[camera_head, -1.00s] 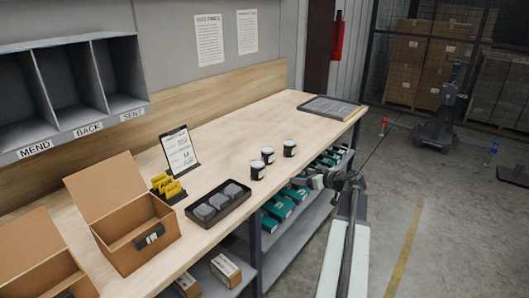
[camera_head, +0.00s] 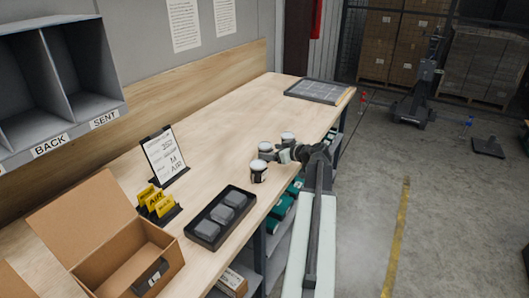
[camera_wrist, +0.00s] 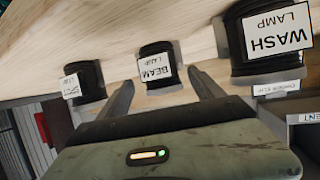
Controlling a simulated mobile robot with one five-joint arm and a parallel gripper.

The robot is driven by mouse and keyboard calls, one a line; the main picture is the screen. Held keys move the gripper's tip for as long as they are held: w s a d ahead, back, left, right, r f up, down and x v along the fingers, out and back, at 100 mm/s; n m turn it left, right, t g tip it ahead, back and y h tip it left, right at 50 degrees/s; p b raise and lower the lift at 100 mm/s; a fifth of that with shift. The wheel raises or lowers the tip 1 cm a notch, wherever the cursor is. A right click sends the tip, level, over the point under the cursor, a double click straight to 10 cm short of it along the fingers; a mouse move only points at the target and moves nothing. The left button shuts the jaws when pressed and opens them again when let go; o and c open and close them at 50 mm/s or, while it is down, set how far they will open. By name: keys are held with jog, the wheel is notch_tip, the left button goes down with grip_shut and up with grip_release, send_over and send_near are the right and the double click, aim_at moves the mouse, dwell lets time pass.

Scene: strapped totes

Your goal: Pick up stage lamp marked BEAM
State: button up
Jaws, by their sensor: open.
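The BEAM stage lamp (camera_wrist: 156,65), dark with a white label, stands on the workbench between two similar lamps. It shows near the middle of the wrist view. By its place in the row it is the middle lamp (camera_head: 265,149) in the head view. My gripper (camera_wrist: 160,82) is open and empty, its fingers on either side of the BEAM lamp in the picture; how far they reach around it I cannot tell. In the head view my gripper (camera_head: 286,154) is at the bench's front edge beside the lamps. No contact with the lamp shows.
The WASH lamp (camera_wrist: 268,40) is close to the right finger. Another lamp (camera_wrist: 84,82) stands left, its label too small to read surely. A black tray (camera_head: 220,217) with grey blocks and an open cardboard box (camera_head: 120,245) are nearer on the bench (camera_head: 225,130). A flat grey tray (camera_head: 318,91) lies at its far end.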

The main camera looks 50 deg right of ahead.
jog(key=b+x, duration=0.2)
jog(key=x, duration=0.5)
jog(key=shift+r, duration=0.1)
grip_shut()
